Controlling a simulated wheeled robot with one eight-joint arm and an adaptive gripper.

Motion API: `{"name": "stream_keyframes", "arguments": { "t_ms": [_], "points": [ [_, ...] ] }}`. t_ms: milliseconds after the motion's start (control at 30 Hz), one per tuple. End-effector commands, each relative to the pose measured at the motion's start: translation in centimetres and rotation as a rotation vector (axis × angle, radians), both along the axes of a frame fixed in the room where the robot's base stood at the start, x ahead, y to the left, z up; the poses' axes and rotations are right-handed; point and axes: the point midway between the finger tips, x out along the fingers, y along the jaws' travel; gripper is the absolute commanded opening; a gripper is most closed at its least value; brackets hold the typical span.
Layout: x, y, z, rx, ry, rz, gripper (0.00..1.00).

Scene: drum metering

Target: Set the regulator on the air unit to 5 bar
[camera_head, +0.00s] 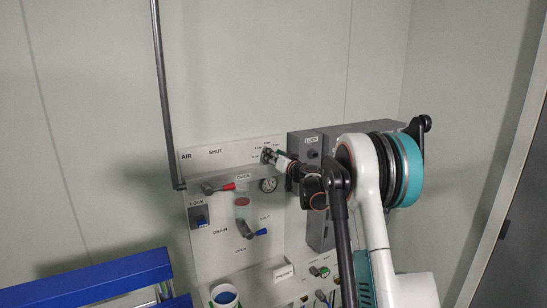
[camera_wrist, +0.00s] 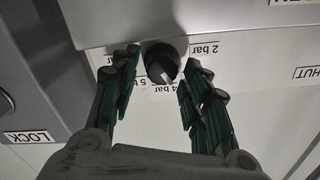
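The black regulator knob (camera_wrist: 162,60) shows upside down in the wrist view, on the white air unit panel (camera_wrist: 262,70). Its white pointer mark aims down toward the 4 bar label (camera_wrist: 180,88). My gripper (camera_wrist: 158,75) is open, with one green-padded finger on each side of the knob and gaps showing.
Grey boxes (camera_head: 304,160) stand right of my gripper. A blue frame (camera_head: 100,280) is at lower left.

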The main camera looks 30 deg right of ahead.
Motion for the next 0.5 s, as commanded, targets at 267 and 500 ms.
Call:
{"name": "stream_keyframes", "arguments": {
  "t_ms": [267,500],
  "points": [
    [0.0,0.1,0.0,0.000,0.000,0.001,0.48],
    [-1.9,-0.1,0.0,0.000,0.000,0.000,0.48]
  ]
}}
